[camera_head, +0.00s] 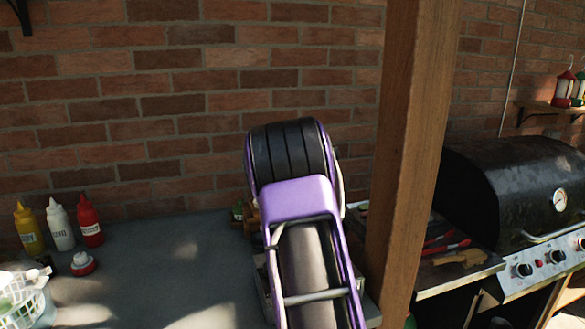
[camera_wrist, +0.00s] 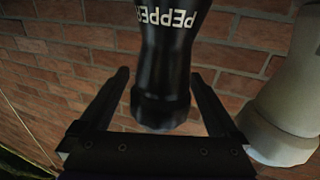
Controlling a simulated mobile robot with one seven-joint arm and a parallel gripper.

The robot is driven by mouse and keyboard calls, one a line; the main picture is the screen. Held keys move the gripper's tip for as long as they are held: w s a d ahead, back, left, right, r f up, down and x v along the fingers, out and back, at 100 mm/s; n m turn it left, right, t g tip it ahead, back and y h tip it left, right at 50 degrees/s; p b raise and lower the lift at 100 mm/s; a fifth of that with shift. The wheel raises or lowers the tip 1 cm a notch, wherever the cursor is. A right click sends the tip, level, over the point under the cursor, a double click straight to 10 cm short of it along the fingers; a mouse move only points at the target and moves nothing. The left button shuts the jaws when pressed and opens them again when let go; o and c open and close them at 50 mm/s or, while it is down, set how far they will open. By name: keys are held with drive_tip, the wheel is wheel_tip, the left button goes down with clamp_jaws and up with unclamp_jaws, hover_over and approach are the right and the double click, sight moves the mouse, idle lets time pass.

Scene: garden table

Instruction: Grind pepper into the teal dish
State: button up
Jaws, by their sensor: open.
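A black pepper mill (camera_wrist: 160,70) with white "PEPPER" lettering stands out in the wrist view, its lettering upside down there. My gripper (camera_wrist: 160,76) is open, with one finger on each side of the mill. In the head view my own arm hides the mill and the gripper.
A pale grey mill-like item (camera_wrist: 290,110) stands close at the right in the wrist view. In the head view, several squeeze bottles (camera_head: 60,226) and a white basket (camera_head: 25,298) are at left. A wooden post (camera_head: 412,150) and black grill (camera_head: 510,185) stand at right. The middle-left counter (camera_head: 170,270) is clear.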

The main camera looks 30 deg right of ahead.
drive_tip(key=c, duration=1.4)
drive_tip(key=shift+n+t+y+b, duration=0.4)
drive_tip(key=shift+n+y+b, duration=0.2)
drive_tip(key=shift+y+b, duration=0.25)
drive_tip(key=shift+a+n+t+y, duration=0.1)
drive_tip(key=shift+n+t+y, duration=0.3)
drive_tip(key=shift+n+y, duration=0.35)
drive_tip(key=n+y+p, duration=0.1)
drive_tip(key=y, duration=0.1)
drive_tip(key=n+y+p, duration=0.1)
drive_tip(key=y, duration=0.1)
drive_tip(key=a+n+y+p, duration=0.1)
drive_tip(key=shift+w+r+t+y, duration=0.15)
drive_tip(key=shift+r+t+y, duration=0.15)
drive_tip(key=shift+t+y, duration=0.1)
drive_tip(key=shift+a+f+n+y+p, duration=0.1)
drive_tip(key=shift+a+n+y+p, duration=0.25)
drive_tip(key=shift+n+y, duration=0.5)
drive_tip(key=shift+a+f+n+y+p, duration=0.1)
drive_tip(key=shift+n+y+p, duration=0.35)
drive_tip(key=shift+y, duration=0.6)
